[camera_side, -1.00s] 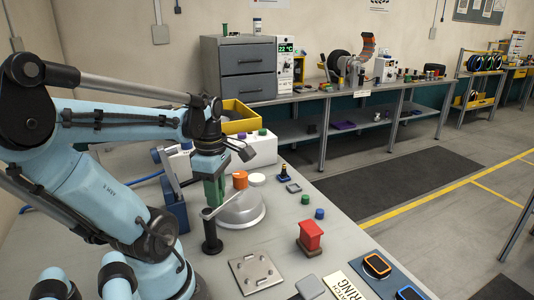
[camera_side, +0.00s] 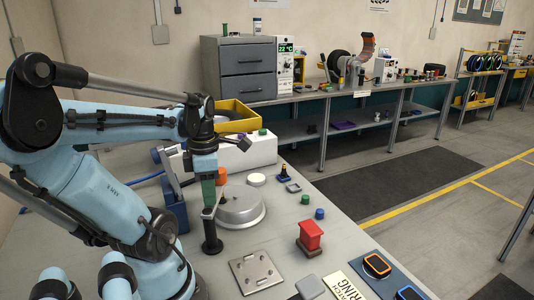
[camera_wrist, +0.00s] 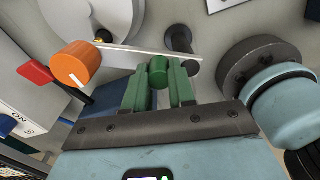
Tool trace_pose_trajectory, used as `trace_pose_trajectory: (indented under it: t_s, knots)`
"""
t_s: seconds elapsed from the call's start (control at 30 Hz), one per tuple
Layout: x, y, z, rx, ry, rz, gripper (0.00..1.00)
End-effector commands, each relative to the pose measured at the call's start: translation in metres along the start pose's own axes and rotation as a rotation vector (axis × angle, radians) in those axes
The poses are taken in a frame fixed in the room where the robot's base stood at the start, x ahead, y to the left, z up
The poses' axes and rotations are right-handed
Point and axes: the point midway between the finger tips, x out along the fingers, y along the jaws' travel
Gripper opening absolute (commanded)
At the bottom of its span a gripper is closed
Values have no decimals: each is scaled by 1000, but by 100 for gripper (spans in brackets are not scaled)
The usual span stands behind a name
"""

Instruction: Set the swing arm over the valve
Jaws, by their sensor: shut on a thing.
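The swing arm is a thin pale bar (camera_wrist: 135,50), with an orange cylinder (camera_wrist: 75,63) at its far end; the orange end also shows in the side view (camera_side: 221,175). The bar runs to a black upright post (camera_side: 212,236), which also shows in the wrist view (camera_wrist: 179,38). My gripper (camera_side: 208,196) is low beside the post, its green fingers shut on a small green cylinder (camera_wrist: 158,72). Whether this cylinder is fixed to the bar is unclear. A round grey metal piece (camera_side: 243,210) lies right of the gripper. I cannot make out the valve with certainty.
A red block on a brown base (camera_side: 310,237) and a metal plate with pegs (camera_side: 256,272) stand nearer the front. A blue holder (camera_side: 174,207) is close on the gripper's left. Small green and blue cylinders (camera_side: 319,214) lie right of the round piece.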

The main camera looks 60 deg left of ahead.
Motion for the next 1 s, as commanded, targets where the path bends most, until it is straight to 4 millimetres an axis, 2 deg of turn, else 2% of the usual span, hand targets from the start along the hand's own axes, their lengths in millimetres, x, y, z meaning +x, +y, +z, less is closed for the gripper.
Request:
trace_pose_trajectory:
  t_s: [0.3,0.33,0.5,0.83,1.0]
  knots:
    - [-1,0,-2,-8,6,0,0]
    - [-1,0,-2,-8,6,0,27]
    - [0,0,-1,-6,4,0,50]
    - [-2,0,-1,-4,2,0,50]
    - [-15,0,0,-4,2,0,50]
